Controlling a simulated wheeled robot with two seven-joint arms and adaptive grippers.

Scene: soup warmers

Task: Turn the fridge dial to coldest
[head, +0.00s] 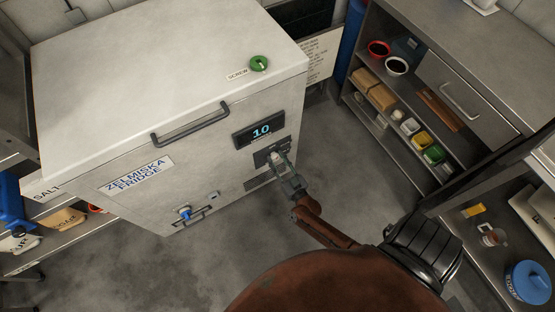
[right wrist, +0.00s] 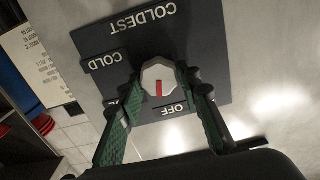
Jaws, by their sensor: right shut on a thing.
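The white chest fridge (head: 215,150) stands at the left and middle of the head view, its lid shut. Its display (head: 259,130) reads 10. Below it is the dark dial panel (head: 262,158). My right gripper (head: 279,161) is at this panel. In the right wrist view, the white faceted dial (right wrist: 152,74) sits between the fingertips, and the right gripper (right wrist: 158,80) is shut on it. A red mark on the dial points down in the picture, near the OFF label (right wrist: 173,110). My left gripper is not in view.
A green knob (head: 259,64) is on the lid. A handle (head: 190,124) and a blue valve (head: 184,212) are on the front. Metal shelves (head: 440,110) with bowls and boxes stand at the right. Grey floor (head: 345,165) lies clear between fridge and shelves.

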